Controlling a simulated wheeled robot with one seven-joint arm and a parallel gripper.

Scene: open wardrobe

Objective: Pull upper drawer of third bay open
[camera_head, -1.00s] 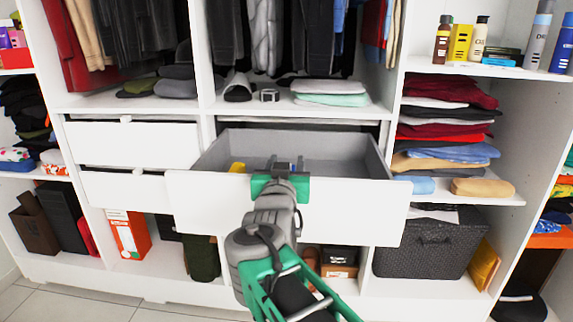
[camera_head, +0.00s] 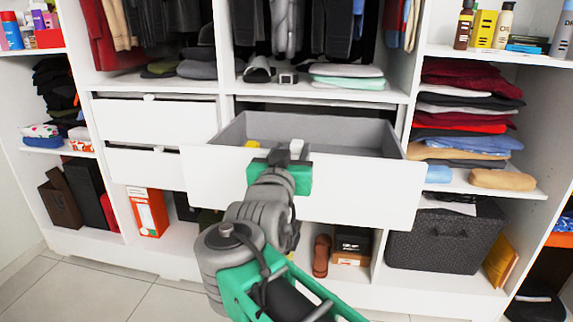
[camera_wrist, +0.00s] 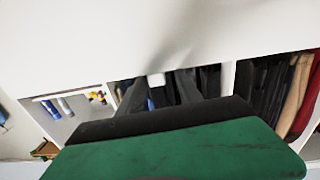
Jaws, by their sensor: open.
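The upper drawer of the third bay (camera_head: 330,191) is a white front with a grey box behind it. In the head view it stands well pulled out, with its inside showing. A small white knob (camera_head: 296,148) shows at its top edge. My gripper (camera_head: 289,154) is at the top middle of the drawer front, with its jaws apart close to the knob. Contact with the knob cannot be made out. The wrist view shows the green gripper body (camera_wrist: 180,152), with a blurred white surface above it.
Two shut white drawers (camera_head: 155,121) are on the left. Folded clothes (camera_head: 465,100) fill the shelf on the right, above a dark basket (camera_head: 433,243). A yellow item (camera_head: 252,143) lies in the open drawer. Tiled floor (camera_head: 105,292) is clear at the lower left.

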